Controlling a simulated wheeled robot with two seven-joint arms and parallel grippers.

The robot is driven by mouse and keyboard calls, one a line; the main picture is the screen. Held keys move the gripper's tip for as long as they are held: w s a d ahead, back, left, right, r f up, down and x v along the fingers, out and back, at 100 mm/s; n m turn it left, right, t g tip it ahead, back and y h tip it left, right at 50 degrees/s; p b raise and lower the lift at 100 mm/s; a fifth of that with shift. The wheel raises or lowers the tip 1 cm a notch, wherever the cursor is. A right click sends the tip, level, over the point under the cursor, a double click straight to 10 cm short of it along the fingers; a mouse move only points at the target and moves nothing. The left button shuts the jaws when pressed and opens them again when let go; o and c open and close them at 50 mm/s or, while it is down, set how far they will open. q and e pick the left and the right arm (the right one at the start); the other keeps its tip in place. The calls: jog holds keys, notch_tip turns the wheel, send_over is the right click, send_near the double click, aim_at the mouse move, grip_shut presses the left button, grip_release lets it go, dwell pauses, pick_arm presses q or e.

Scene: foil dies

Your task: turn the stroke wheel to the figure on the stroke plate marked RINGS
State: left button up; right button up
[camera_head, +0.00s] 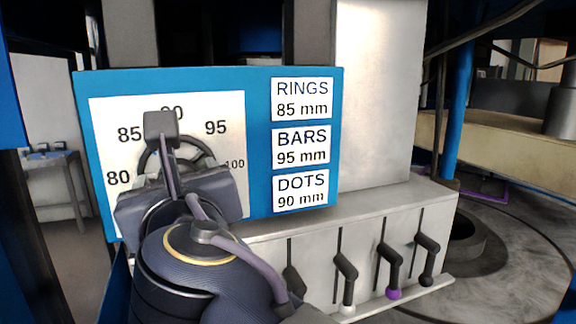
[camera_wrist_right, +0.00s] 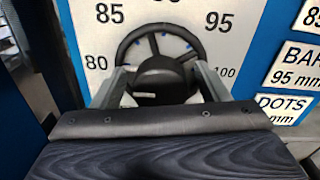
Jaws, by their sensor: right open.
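The stroke wheel (camera_head: 206,152) is a dark ring with a hub, set on a white dial (camera_head: 228,185) with 80, 85, 90, 95 and 100 around it. In the right wrist view the wheel (camera_wrist_right: 160,33) shows its upper rim and black hub. My right gripper (camera_wrist_right: 162,72) is open, one finger at each side of the hub; I cannot tell whether they touch it. In the head view my right gripper (camera_head: 170,160) covers much of the wheel. The RINGS plate (camera_head: 302,99) reads 85 mm. The wheel's set figure is unclear. My left gripper is out of view.
Plates for BARS (camera_head: 301,148), 95 mm, and DOTS (camera_head: 301,190), 90 mm, sit below RINGS on the blue panel (camera_head: 257,150). Several levers, one with a purple knob (camera_head: 393,293), stand on the grey housing (camera_head: 370,225) at lower right.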

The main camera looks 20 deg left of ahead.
jog(key=c, duration=1)
jog(key=shift+m, duration=0.3)
jog(key=m+b, duration=0.2)
jog(key=m, duration=0.1)
jog(key=shift+f+m, duration=0.15)
jog(key=shift+m, duration=0.15)
jog(key=shift+m+b, duration=1.15)
jog(key=shift+m, duration=1.15)
jog(key=o, duration=1)
